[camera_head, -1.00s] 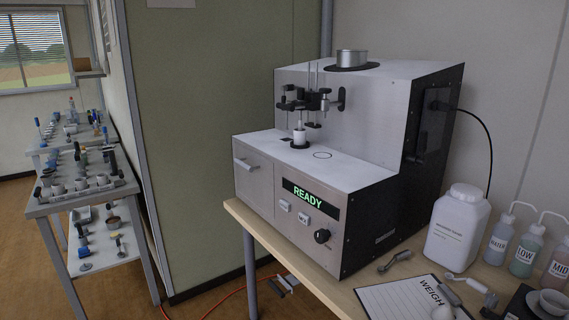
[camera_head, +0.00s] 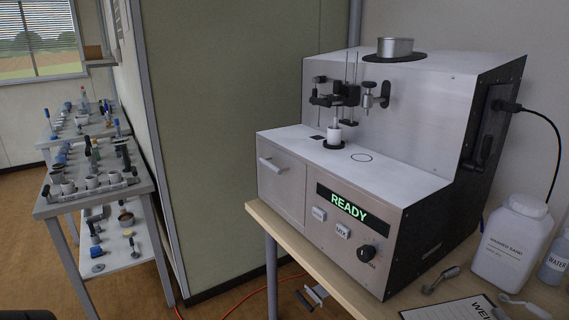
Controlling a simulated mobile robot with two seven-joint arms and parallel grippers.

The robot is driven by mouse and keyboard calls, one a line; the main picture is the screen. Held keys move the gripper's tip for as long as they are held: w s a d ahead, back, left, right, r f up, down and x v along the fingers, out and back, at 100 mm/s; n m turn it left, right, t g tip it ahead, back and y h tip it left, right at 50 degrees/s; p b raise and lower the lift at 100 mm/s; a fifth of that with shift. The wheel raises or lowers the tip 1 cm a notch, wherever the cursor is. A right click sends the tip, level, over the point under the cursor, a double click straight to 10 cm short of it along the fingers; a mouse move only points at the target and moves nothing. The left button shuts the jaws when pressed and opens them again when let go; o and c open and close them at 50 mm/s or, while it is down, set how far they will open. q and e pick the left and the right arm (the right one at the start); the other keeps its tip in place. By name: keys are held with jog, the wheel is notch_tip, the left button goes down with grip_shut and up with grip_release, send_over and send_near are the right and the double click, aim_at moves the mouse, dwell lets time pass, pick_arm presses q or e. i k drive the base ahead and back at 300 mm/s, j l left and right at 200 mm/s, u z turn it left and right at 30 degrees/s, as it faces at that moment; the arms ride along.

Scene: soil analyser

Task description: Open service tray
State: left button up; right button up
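The soil analyser (camera_head: 440,120) is a grey and black box machine on a wooden bench, its display reading READY. The service tray front (camera_head: 283,188) is a square panel at the lower left of its face, with a short bar handle (camera_head: 272,164) near its top. The panel looks flush with the machine, so the tray appears closed. Neither of my grippers shows in the view. A dark shape at the bottom left corner is too cropped to identify.
The bench (camera_head: 258,211) ends just left of the analyser. A metal shelf cart (camera_head: 60,207) with several cups stands at the left. An orange cable runs on the floor.

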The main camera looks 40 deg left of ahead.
aim_at(283, 177)
jog(key=i+j+z, duration=0.15)
jog(key=j, duration=0.65)
jog(key=j+z, duration=0.15)
jog(key=j, duration=0.6)
